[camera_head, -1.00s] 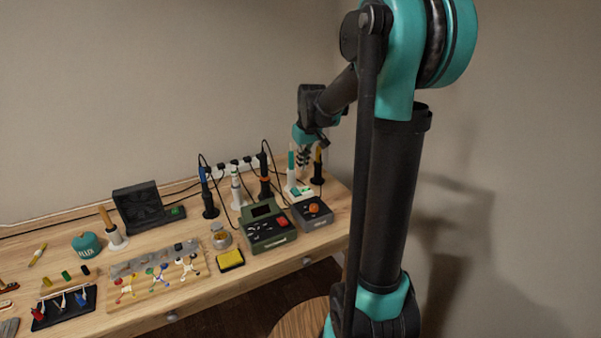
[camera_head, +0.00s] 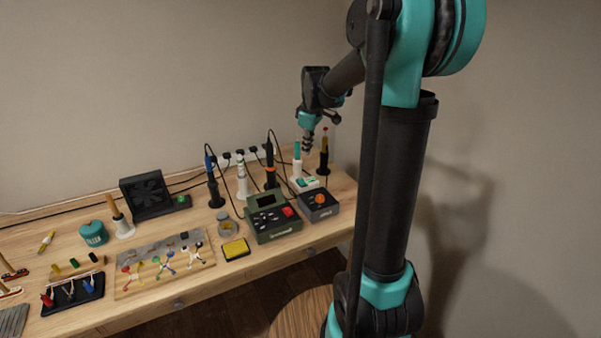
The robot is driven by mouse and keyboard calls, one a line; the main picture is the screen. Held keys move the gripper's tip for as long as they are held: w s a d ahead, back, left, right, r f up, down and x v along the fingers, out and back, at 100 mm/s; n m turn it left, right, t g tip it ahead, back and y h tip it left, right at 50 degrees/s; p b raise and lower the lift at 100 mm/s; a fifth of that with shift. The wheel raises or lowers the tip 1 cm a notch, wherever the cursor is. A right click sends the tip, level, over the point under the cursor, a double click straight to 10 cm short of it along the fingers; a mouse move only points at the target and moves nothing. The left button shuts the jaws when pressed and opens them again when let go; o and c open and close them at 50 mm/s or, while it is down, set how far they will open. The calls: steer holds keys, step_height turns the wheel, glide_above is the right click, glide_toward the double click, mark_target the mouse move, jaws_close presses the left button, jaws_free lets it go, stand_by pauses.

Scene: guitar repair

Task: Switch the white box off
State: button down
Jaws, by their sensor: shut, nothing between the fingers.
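The white box (camera_head: 298,187) sits at the back right of the workbench, with a green part on its top. A white and teal upright tool (camera_head: 297,162) stands at its left side. My gripper (camera_head: 308,150) hangs over the box, pointing down, its tips a little above the box and apart from it as far as I can tell. It is shut and empty. The switch on the box is too small to read clearly.
A grey box with an orange knob (camera_head: 319,205) and a green device with a red button (camera_head: 272,216) stand in front. An orange-black iron in its stand (camera_head: 271,178) is to the left, and another dark holder (camera_head: 323,168) to the right. A white power strip (camera_head: 236,160) lies behind.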

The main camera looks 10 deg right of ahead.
mark_target(300, 179)
steer(key=n, duration=0.3)
steer(key=w+n, duration=0.1)
steer(key=n, duration=0.3)
steer(key=w+a+n, duration=0.1)
steer(key=n, duration=0.3)
steer(key=shift+w+r, duration=0.1)
steer(key=shift+r, duration=0.25)
steer(key=f, duration=0.4)
steer(key=w+f, duration=0.1)
steer(key=f, duration=0.9)
steer(key=shift+w+a, duration=0.3)
steer(key=shift+w, duration=0.1)
steer(key=shift+g, duration=0.3)
